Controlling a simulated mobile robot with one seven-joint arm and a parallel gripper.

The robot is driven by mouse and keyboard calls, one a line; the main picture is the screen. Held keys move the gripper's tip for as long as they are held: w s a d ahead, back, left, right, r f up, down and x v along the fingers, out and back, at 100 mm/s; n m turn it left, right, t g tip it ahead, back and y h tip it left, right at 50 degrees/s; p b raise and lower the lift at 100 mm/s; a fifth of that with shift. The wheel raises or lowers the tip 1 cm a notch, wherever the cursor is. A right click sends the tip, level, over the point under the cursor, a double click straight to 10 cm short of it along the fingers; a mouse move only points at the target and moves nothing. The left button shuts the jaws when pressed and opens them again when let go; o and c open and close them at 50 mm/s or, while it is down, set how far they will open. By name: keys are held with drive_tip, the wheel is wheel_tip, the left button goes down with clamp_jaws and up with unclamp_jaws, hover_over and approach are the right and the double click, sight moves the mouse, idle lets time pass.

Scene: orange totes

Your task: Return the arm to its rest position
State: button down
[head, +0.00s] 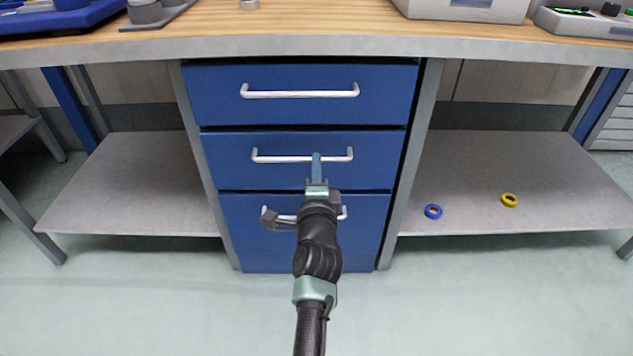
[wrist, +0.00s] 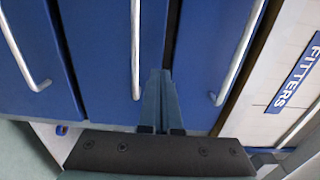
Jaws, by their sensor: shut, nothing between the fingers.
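My gripper (head: 316,160) is in front of the blue drawer unit, with its fingertips by the handle of the middle drawer (head: 225,160) in the head view. In the wrist view my gripper (wrist: 158,76) has its fingers together with nothing between them. Its tips overlap the drawer front just right of a silver handle (wrist: 135,50); whether they touch it I cannot tell. The top drawer (head: 300,75) and bottom drawer (head: 250,250) look shut, as does the middle one. My wrist and forearm hide part of the bottom drawer and its handle (head: 280,217).
The wooden worktop (head: 330,15) runs above the drawers, carrying a blue bin (head: 60,20) at left and a pale box (head: 465,10) at right. The left shelf (head: 140,180) is bare.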

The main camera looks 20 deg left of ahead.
drive_tip(key=p+v, duration=0.2)
drive_tip(key=v, duration=0.4)
drive_tip(key=s+d+r+n+t, duration=0.1)
drive_tip(key=d+r+n+t, duration=0.15)
drive_tip(key=r, duration=0.75)
drive_tip(key=s+d+r+n+t+p, duration=0.1)
drive_tip(key=r+n, duration=0.2)
drive_tip(key=r, duration=0.7)
drive_tip(key=s+d+r+n+t, duration=0.1)
drive_tip(key=s+d+r+n, duration=0.15)
drive_tip(key=r, duration=0.85)
drive_tip(key=s+d+r+n+t+h+p, duration=0.1)
drive_tip(key=s+d+r+n+t+h, duration=0.2)
drive_tip(key=s+r, duration=0.6)
drive_tip(key=s+d+r+n+t+h+p, duration=0.15)
drive_tip(key=s+d+r+n, duration=0.25)
drive_tip(key=s+r, duration=0.55)
wheel_tip(320, 180, up, 40)
drive_tip(key=w+t+p, duration=0.1)
drive_tip(key=p, duration=3.6)
drive_tip(key=shift+w+d, duration=0.15)
drive_tip(key=shift+w, duration=0.2)
drive_tip(key=shift+r+h, duration=0.1)
drive_tip(key=shift+h, duration=0.15)
